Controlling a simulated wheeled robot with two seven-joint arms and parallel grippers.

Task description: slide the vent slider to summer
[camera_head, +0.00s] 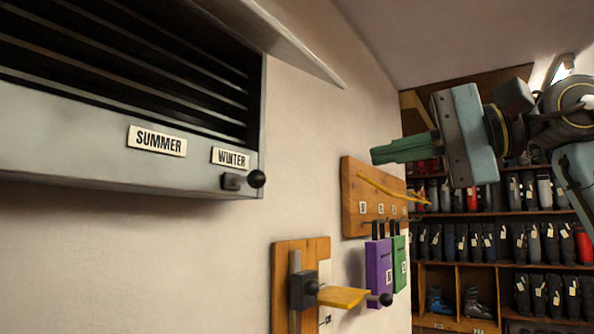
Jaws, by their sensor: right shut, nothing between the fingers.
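The vent (60,110) is a grey metal box with dark slats on the wall at the upper left. Its lower face carries a SUMMER label (157,140) and, to the right, a WINTER label (230,158). The vent slider (233,182), a small dark block with a round black knob (256,179), sits just below the WINTER label. My right gripper (378,155) is at the upper right, its green fingers shut and pointing left, empty. It is apart from the knob, to its right. My left gripper is not in view.
Below the vent, a wooden wall fixture (300,262) has a dark block and a yellow arm (345,297). A wooden hook board (352,212) holds a purple holder (376,262) and a green holder (397,270). Shelves of boots (470,240) stand behind. A tilted vent flap (285,45) juts out above.

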